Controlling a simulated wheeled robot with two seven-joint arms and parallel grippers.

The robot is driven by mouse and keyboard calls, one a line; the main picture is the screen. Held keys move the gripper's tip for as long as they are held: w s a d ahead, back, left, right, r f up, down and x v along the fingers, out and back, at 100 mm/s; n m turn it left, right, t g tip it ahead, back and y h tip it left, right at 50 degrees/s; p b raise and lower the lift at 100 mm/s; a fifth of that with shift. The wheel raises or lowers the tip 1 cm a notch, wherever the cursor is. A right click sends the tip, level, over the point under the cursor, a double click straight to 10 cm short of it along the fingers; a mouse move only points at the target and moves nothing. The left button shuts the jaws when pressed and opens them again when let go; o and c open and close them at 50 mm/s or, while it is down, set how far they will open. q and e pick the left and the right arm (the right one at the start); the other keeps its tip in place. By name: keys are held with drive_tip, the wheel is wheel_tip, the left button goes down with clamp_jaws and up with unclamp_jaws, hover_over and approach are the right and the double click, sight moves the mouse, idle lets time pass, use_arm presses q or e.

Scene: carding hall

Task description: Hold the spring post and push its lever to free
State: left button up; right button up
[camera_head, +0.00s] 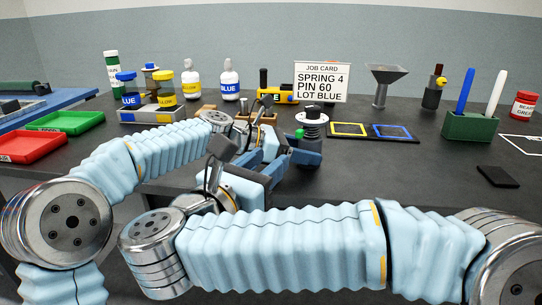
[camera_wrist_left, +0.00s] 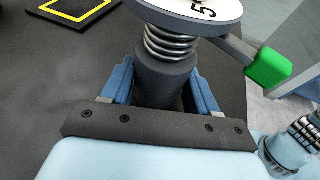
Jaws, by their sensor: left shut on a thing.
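The spring post (camera_head: 312,116) stands upright on the dark table, with a white disc on top, a coil spring below and a dark cylindrical body. My left gripper (camera_head: 308,148) is shut on the body. In the left wrist view its blue fingers (camera_wrist_left: 160,88) lie on both sides of the dark body (camera_wrist_left: 162,75), below the spring (camera_wrist_left: 171,45). The lever's green tip (camera_head: 299,132) sticks out to the post's left; it also shows in the left wrist view (camera_wrist_left: 268,67). My right gripper (camera_head: 272,170) is nearer the camera, left of the post; its fingertips are partly hidden.
A board with yellow and blue squares (camera_head: 372,139) lies right of the post. The job card (camera_head: 321,98) stands behind it, beside a yellow-and-black tool (camera_head: 281,97). A green holder (camera_head: 472,127) and a black pad (camera_head: 497,176) are further right.

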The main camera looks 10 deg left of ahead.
use_arm(q)
drive_tip(key=o, duration=1.6)
drive_tip(key=shift+a, duration=0.1)
